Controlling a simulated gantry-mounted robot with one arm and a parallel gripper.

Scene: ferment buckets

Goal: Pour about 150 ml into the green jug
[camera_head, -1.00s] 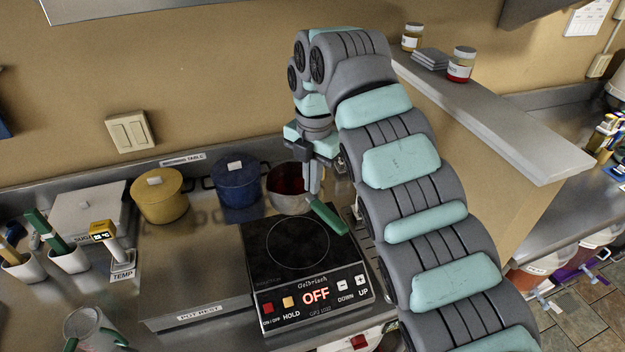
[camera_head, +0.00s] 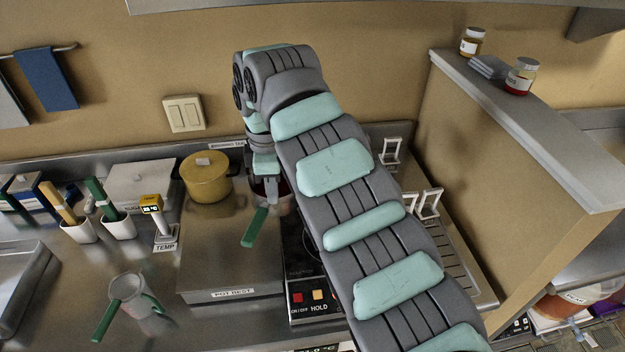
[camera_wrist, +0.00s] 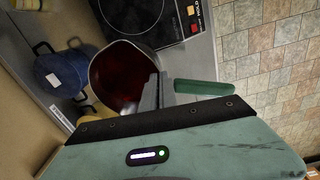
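My gripper (camera_head: 270,188) is shut on a saucepan near the root of its green handle (camera_head: 255,228). The saucepan (camera_wrist: 93,82) holds dark red liquid in the wrist view, where my gripper (camera_wrist: 160,92) shows at its rim. In the head view my arm hides most of the pan, which is near the right part of the pot rest. A clear jug (camera_head: 128,287) with a green handle (camera_head: 153,303) stands at the front left of the counter. Another green handle (camera_head: 103,321) sticks out on its left side.
The steel pot rest (camera_head: 215,255) lies between pan and jug. A yellow pot (camera_head: 206,180) stands at its back; a blue pot (camera_wrist: 60,75) shows in the wrist view. The thermometer stand (camera_head: 163,232) and utensil cups (camera_head: 118,226) are left. My arm partly covers the hob (camera_head: 300,265).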

